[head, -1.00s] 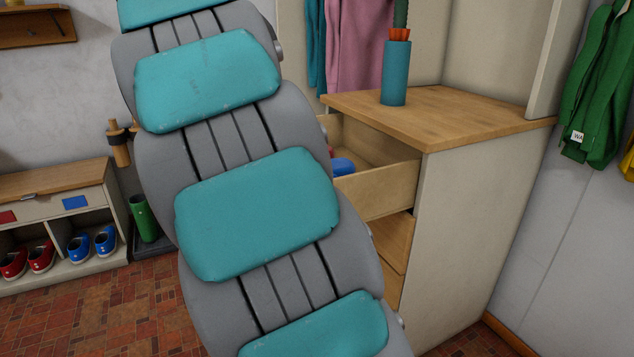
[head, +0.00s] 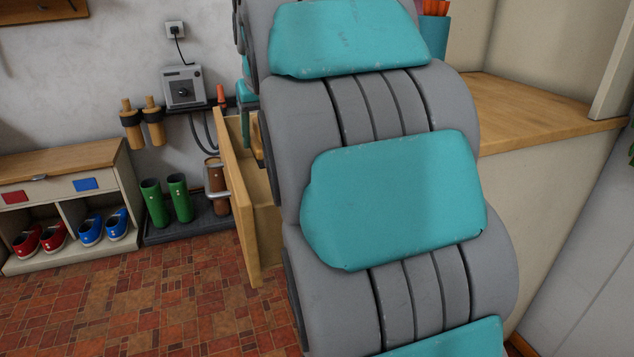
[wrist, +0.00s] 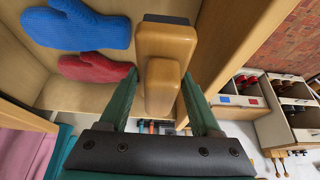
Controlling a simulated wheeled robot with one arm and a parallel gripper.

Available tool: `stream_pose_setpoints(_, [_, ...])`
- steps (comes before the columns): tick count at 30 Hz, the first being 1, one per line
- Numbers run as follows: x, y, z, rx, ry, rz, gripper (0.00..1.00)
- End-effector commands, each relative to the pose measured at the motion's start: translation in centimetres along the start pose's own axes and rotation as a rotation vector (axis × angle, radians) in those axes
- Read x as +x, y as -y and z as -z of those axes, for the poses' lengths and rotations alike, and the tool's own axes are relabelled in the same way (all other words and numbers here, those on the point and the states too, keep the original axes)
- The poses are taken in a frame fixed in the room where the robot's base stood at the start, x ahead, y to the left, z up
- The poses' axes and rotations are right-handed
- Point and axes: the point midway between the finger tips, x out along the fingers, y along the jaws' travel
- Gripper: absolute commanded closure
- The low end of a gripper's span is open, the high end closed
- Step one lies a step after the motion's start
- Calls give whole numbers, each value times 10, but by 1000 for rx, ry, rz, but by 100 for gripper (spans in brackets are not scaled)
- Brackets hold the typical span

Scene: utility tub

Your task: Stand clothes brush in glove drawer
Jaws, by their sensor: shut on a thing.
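The clothes brush (wrist: 165,48) is a light wooden block with a narrower grip and a dark strip at its far end. My gripper (wrist: 163,88) has its two green fingers shut on the brush's grip. The glove drawer (head: 240,185) is pulled open, and its wooden front shows left of my arm in the head view. In the wrist view, a blue mitten (wrist: 75,26) and a red mitten (wrist: 92,69) lie in the drawer, beside the brush. The brush is over the drawer close to one wall (wrist: 235,45); contact with the floor or wall cannot be told. My arm hides most of the drawer in the head view.
The wooden cabinet top (head: 540,110) carries a teal vase (head: 434,35). A shoe bench (head: 75,190), green boots (head: 165,198) and a grey wall box (head: 183,87) stand at the left. The tiled floor (head: 170,300) in front is clear.

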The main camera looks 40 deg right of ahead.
Motion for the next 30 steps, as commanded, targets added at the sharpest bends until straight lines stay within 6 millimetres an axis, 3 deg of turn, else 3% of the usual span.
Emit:
stream_pose_setpoints(14, [53,0,-26,0,4,0,88])
stream_pose_setpoints(26, [87,0,-44,0,5,0,88])
stream_pose_setpoints(30, [90,0,-44,0,0,0,88])
